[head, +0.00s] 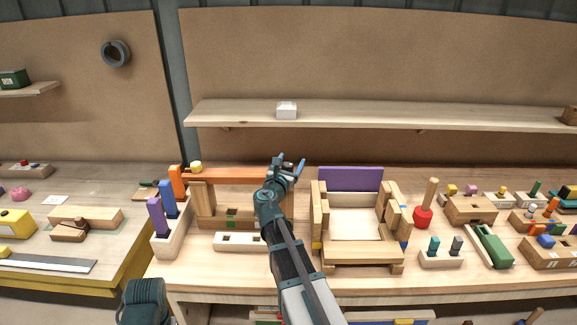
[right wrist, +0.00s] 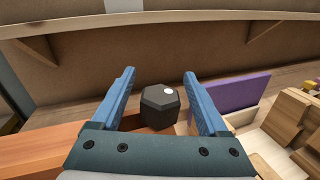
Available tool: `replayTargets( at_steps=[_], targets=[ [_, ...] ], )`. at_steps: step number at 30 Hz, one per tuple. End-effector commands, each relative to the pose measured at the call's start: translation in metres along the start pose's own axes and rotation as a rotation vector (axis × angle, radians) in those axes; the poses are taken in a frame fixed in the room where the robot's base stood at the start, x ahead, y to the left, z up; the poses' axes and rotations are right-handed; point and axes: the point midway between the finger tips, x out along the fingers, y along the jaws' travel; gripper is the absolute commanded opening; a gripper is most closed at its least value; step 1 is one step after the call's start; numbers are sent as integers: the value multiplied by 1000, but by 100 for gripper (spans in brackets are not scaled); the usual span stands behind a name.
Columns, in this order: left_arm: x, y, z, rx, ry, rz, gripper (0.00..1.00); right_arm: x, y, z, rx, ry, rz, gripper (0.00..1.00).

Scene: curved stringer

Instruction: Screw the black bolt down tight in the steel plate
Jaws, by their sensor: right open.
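The black bolt (right wrist: 158,108) shows its hexagonal head in the right wrist view, with a small white spot on it. It stands at the orange-brown beam (right wrist: 40,150), between the fingers of my right gripper (right wrist: 159,90), with a visible gap on each side. The gripper is open. In the head view my right gripper (head: 290,161) is at the right end of the orange beam (head: 235,175), and I cannot make out the bolt there. I cannot make out a steel plate under the bolt; its base is hidden.
A purple-backed wooden frame (head: 350,179) stands just right of my right gripper. A yellow knob (head: 196,167) and orange, blue and purple blocks are at the beam's left. A long shelf (head: 380,116) with a white box (head: 287,110) runs behind. Several toys crowd the right side.

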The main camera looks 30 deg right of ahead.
Motion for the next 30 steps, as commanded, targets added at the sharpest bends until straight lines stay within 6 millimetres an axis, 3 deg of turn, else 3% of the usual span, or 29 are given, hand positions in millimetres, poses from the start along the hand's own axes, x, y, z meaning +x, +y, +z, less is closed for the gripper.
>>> replayTargets(
  at_steps=[7, 20, 30],
  targets=[
    [0, 0, 0, 0, 0, 0, 90, 0, 0, 0, 0, 0, 0, 78],
    [0, 0, 0, 0, 0, 0, 90, 0, 0, 0, 0, 0, 0, 0],
    [1, 0, 0, 0, 0, 0, 90, 0, 2, -1, 1, -9, -72, 0]
  ],
)
